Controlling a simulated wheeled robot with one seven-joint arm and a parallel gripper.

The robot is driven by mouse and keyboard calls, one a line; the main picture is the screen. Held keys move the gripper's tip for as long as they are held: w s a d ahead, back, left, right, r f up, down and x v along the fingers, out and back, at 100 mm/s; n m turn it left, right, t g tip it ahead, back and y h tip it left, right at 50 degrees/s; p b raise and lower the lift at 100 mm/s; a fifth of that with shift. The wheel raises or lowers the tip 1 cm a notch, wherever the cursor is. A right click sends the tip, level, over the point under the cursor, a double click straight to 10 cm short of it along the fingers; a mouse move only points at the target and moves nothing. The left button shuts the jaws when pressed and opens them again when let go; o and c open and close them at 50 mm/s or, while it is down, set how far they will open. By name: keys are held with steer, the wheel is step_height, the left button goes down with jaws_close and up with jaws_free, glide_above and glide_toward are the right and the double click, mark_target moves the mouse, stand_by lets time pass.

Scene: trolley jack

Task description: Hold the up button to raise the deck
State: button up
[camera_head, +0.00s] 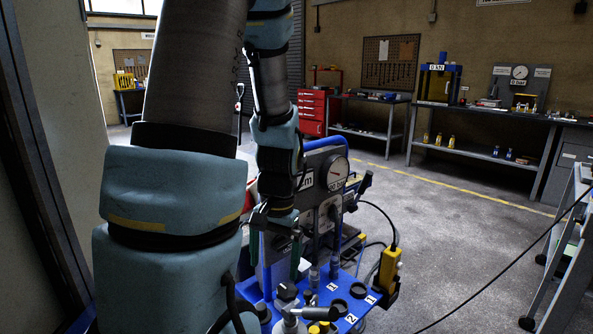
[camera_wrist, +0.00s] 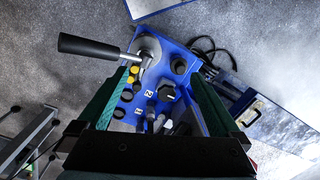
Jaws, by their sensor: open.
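A yellow hand control (camera_head: 389,268) with a black lower end and a cable hangs at the right side of a blue trolley unit (camera_head: 345,318). Its buttons are too small to tell apart, so I cannot make out the up button. My gripper (camera_head: 276,255) is open, its green fingers pointing down over the left part of the unit, left of the hand control. In the wrist view my gripper (camera_wrist: 165,85) is open above the blue top, which carries black knobs, small yellow knobs (camera_wrist: 133,75) and numbered labels. Nothing is held. I cannot identify the deck.
A round gauge (camera_head: 334,172) stands on the unit behind my gripper. A black-handled lever (camera_wrist: 95,47) sticks out to the left in the wrist view. A metal frame (camera_head: 565,250) stands at the right. Workbenches (camera_head: 480,150) line the back wall. Floor between is open, crossed by a cable.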

steer(key=r+n, duration=0.1)
steer(key=a+r+n+t, duration=0.1)
steer(key=r, duration=0.1)
steer(key=a+r+n+t+h, duration=0.1)
steer(key=shift+s+r+n, duration=0.25)
steer(key=shift+s+n, duration=0.05)
steer(key=shift+s, duration=0.05)
jaws_close()
stand_by(0.5)
stand_by(0.9)
